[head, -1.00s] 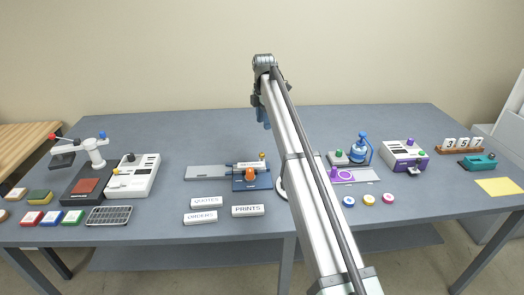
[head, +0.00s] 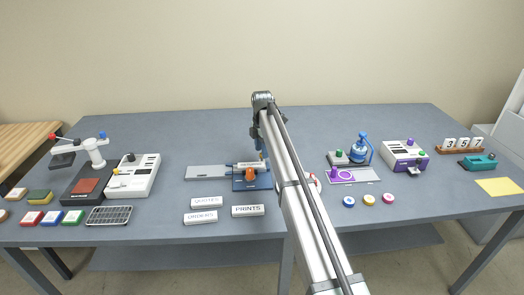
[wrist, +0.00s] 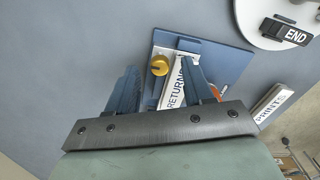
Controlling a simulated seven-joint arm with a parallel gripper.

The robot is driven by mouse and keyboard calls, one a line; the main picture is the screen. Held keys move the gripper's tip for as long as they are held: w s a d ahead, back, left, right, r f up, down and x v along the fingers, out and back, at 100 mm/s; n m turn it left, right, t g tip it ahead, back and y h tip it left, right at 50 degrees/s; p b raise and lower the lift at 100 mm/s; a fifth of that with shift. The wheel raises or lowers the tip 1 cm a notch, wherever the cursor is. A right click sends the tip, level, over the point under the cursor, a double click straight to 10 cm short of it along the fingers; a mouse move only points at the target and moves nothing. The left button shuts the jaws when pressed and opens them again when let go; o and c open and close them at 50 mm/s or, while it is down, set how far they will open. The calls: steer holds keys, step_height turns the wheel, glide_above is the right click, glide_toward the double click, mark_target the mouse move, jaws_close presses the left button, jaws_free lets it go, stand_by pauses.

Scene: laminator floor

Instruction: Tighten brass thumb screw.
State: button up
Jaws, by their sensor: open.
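The brass thumb screw (wrist: 159,65) is a round golden knob at the corner of a blue fixture (wrist: 226,62) in the wrist view. Beside it, a white RETURNS plate (wrist: 172,90) lies on the fixture, partly hidden by a finger. My gripper (wrist: 159,73) is open, and its two blue fingers appear on either side of the screw in that view. I cannot tell how far above it they are. In the head view my gripper (head: 260,149) hangs over the back of the fixture (head: 241,186) and hides the screw.
An orange knob (head: 250,174) sits on the fixture, and a grey plate (head: 205,172) extends left. A PRINTS block (head: 248,211) and other label blocks lie in front. A black END tag (wrist: 285,32) lies on a white disc in the wrist view. The table behind the fixture is clear.

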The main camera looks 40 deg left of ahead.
steer(key=shift+f, duration=0.45)
steer(key=shift+c, duration=0.4)
jaws_close()
